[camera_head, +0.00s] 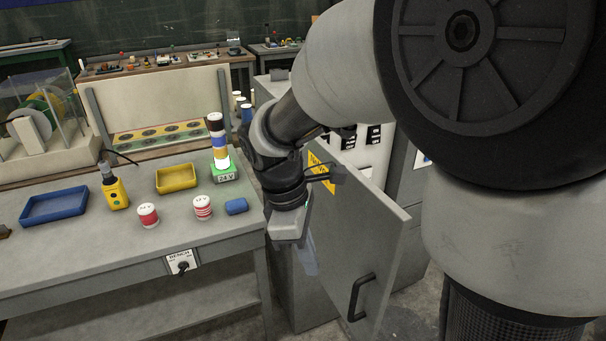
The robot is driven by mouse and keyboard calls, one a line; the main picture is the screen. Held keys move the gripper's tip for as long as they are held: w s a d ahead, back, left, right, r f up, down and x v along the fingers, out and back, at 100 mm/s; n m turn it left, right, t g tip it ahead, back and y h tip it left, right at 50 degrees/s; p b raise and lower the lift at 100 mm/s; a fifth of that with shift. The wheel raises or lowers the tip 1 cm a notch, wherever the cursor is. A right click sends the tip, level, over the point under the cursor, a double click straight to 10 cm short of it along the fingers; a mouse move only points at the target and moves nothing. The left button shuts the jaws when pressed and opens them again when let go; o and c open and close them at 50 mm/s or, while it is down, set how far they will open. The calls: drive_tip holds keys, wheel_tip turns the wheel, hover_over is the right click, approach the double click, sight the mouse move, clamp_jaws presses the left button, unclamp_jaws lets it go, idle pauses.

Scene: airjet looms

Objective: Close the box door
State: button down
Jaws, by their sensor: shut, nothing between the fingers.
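The grey box door (362,238) stands open, swung out from the box toward the front. A black bar handle (360,297) is low on its face near the free edge. A yellow label (320,173) is on its upper part, partly covered by my wrist. The box (368,156) shows behind the door, with white and black parts inside; my arm hides much of it. My gripper (308,262) points down at the left side of the door, shut and empty. I cannot tell whether it touches the door.
A grey workbench (110,262) is left of my gripper. On it are a blue tray (54,205), a yellow tray (176,178), red-and-white cans (203,207), a blue cylinder (236,206) and a signal tower (219,145). Some floor (408,318) shows right of the door.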

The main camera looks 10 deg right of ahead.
drive_tip(key=s+d+f+b, duration=0.1)
drive_tip(key=d+f, duration=0.5)
drive_tip(key=f, duration=0.3)
drive_tip(key=shift+s+d+f+b, duration=0.2)
drive_tip(key=shift+s+f+b, duration=0.1)
drive_tip(key=shift+f, duration=0.1)
drive_tip(key=shift+w, duration=0.1)
